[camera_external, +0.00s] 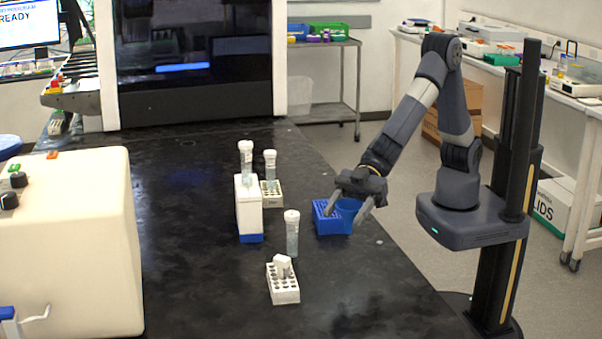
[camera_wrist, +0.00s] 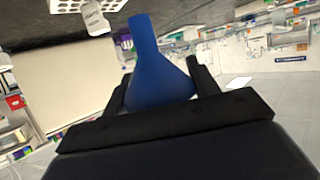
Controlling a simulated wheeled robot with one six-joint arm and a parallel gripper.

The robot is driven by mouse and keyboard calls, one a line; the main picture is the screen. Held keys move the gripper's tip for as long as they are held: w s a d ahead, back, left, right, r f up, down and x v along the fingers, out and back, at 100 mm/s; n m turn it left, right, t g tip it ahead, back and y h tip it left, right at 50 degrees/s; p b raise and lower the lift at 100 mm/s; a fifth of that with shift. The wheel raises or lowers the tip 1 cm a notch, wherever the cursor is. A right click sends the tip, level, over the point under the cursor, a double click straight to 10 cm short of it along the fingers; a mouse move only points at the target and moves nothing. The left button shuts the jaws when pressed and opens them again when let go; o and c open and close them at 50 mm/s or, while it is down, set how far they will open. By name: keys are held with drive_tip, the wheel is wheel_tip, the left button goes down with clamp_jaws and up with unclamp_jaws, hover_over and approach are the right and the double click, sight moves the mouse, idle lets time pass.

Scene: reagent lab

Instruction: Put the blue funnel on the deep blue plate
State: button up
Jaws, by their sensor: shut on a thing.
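The blue funnel (camera_external: 348,208) is between the two fingers of my gripper (camera_external: 347,214), which is shut on it. In the wrist view the funnel (camera_wrist: 157,75) fills the space between the fingers (camera_wrist: 160,85), with its narrow stem pointing up in the picture. The deep blue plate (camera_external: 326,224), a block with small wells on top, sits on the black bench near its right edge. The funnel overlaps the plate's right side in the external view. I cannot tell whether they touch. The gripper and funnel hide part of the plate.
A capped tube (camera_external: 292,232) and a white rack (camera_external: 284,290) stand left of the plate. A white and blue bottle-like block (camera_external: 248,208) and another rack with tubes (camera_external: 271,193) are farther left. A large cream machine (camera_external: 80,240) fills the left side. The bench front is clear.

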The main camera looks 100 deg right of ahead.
drive_tip(key=s+d+r+m+t+h+p, duration=0.1)
drive_tip(key=s+d+r, duration=0.1)
drive_tip(key=d, duration=1.1)
drive_tip(key=s+d+r+m+t+h+p, duration=0.1)
drive_tip(key=s+d+p, duration=0.1)
drive_tip(key=d, duration=1.2)
drive_tip(key=shift+s+f+b, duration=0.1)
drive_tip(key=shift+f+b, duration=2.2)
drive_tip(key=shift+f, duration=2.6)
drive_tip(key=shift+f, duration=0.2)
drive_tip(key=o, duration=1)
drive_tip(key=shift+c, duration=0.2)
